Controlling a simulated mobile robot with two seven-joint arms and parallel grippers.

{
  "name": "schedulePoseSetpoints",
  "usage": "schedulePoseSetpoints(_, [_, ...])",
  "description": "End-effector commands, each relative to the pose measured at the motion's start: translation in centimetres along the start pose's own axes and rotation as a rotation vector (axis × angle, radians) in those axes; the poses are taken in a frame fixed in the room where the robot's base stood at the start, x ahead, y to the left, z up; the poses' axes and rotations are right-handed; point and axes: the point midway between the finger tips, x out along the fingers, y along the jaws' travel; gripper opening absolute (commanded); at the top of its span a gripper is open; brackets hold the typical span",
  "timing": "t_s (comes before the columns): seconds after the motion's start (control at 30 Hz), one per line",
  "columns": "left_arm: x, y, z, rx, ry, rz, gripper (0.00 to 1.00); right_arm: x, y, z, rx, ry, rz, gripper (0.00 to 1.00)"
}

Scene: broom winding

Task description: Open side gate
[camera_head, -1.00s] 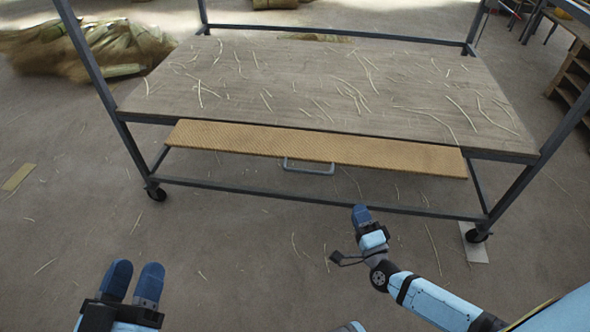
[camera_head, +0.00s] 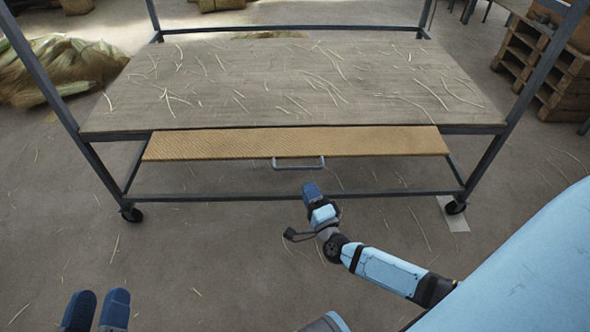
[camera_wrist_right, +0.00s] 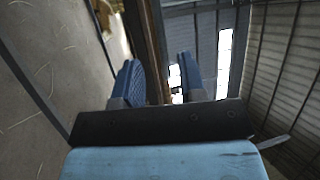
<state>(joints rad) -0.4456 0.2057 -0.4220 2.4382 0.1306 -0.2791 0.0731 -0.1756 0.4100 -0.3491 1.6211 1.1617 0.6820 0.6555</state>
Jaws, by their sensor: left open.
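The side gate (camera_head: 215,144) is a long tan panel along the near edge of the cart's top. A grey bar handle (camera_head: 298,167) is fixed at its middle. My right gripper (camera_head: 312,188) is just below and slightly right of the handle, apart from it as far as I can tell. In the right wrist view its two blue fingers (camera_wrist_right: 158,82) are spread, with nothing visibly held. A brown edge shows behind them; I cannot tell which part it is. My left gripper (camera_head: 97,308) is open and empty at the bottom left, over the floor.
The cart's grey tabletop (camera_head: 290,85) is strewn with straw strands. Its dark metal frame (camera_head: 300,196) has posts at both sides and a low bar, on wheels. Straw bundles (camera_head: 60,70) lie at the back left. The floor in front is mostly clear.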

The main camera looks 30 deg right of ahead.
Motion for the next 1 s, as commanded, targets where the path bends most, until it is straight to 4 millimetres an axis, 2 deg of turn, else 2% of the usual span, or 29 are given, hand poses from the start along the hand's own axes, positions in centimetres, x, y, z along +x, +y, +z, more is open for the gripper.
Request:
schedulePoseSetpoints(0.03, [0.0, -0.1, 0.6, 0.0, -0.01, 0.001, 0.48, 1.2, 0.1, 0.0, 0.0, 0.001, -0.004, 0.38])
schedulePoseSetpoints(0.2, [0.0, -0.3, 1.7, -0.003, -0.046, 0.004, 0.48, 4.8, 0.1, 0.0, 0.0, 0.001, -0.004, 0.38])
schedulePoseSetpoints(0.4, [0.0, -0.4, 2.6, -0.003, -0.081, 0.007, 0.48, 7.7, 0.1, 0.0, 0.0, 0.0, -0.001, 0.38])
schedulePoseSetpoints(0.6, [0.0, -0.4, 2.8, -0.004, -0.094, 0.008, 0.48, 8.9, 0.1, 0.0, -0.001, 0.0, 0.0, 0.38])
schedulePoseSetpoints(0.87, [0.0, -0.4, 2.9, -0.005, -0.097, 0.009, 0.48, 8.9, 0.0, 0.0, -0.001, 0.0, 0.001, 0.38])
schedulePoseSetpoints(1.0, [0.0, -0.4, 2.9, -0.005, -0.097, 0.009, 0.48, 8.9, 0.0, 0.0, -0.001, 0.0, 0.001, 0.05])
